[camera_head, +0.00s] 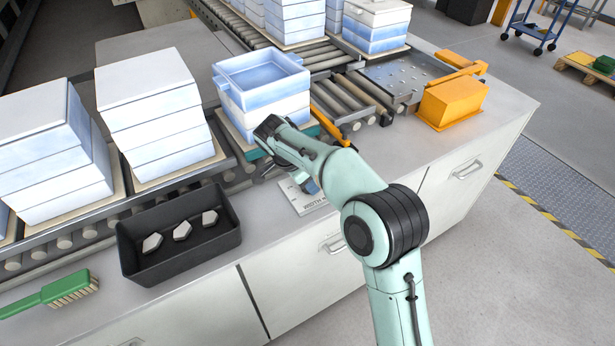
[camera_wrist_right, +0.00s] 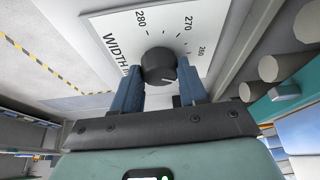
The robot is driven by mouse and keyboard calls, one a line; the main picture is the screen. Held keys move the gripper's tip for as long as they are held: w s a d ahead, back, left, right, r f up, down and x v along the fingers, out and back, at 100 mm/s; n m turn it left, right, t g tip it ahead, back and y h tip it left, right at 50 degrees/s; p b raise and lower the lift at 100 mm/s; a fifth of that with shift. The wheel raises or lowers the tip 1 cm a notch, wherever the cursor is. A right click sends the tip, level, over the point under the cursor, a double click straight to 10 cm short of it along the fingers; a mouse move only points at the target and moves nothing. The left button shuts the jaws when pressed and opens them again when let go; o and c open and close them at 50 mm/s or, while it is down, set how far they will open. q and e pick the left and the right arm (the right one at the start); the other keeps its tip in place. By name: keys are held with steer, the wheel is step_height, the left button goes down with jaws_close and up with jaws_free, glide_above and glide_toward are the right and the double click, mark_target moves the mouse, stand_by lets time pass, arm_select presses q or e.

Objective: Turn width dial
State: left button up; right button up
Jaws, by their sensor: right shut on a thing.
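The width dial is a round black knob (camera_wrist_right: 158,66) on a white plate (camera_wrist_right: 110,25) lettered WIDTH, with 280, 270 and a partly readable 260 around it. My right gripper (camera_wrist_right: 160,84) has its blue fingers on both sides of the knob and is shut on it. A light pointer mark shows on the knob's lower right. In the head view the white plate (camera_head: 301,198) lies on the counter top, and my right gripper (camera_head: 300,180) is over it. My arm hides the knob there. My left gripper is not in view.
A roller conveyor (camera_head: 345,98) with stacks of white-blue boxes (camera_head: 262,80) runs behind the plate. A black tray (camera_head: 180,262) with 3 pale pieces and a green brush (camera_head: 55,292) are to the left. An orange block (camera_head: 452,103) is at the right.

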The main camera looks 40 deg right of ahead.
steer(key=m+p, duration=0.1)
steer(key=m, duration=0.1)
steer(key=m+g+p, duration=0.1)
steer(key=shift+w+r+m+g+p, duration=0.2)
steer(key=shift+m+g+p, duration=0.1)
steer(key=shift+m+p, duration=0.1)
steer(key=m+g+y+p, duration=0.1)
steer(key=m+p, duration=0.2)
steer(key=m+y+p, duration=0.1)
steer(key=m+p, duration=0.1)
steer(key=m, duration=0.1)
steer(key=shift+w+d+m+g+p, duration=0.15)
steer(key=shift+w+m+g+p, duration=0.05)
steer(key=shift+m+g+p, duration=0.2)
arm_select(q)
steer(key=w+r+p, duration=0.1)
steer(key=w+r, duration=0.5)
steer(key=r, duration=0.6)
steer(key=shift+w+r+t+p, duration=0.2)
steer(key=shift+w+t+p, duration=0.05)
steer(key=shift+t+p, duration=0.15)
arm_select(e)
steer(key=shift+f+m+y, duration=0.15)
steer(key=shift+m+y, duration=0.35)
steer(key=shift+m, duration=0.7)
steer(key=o, duration=1.1)
steer(key=shift+c, duration=0.2)
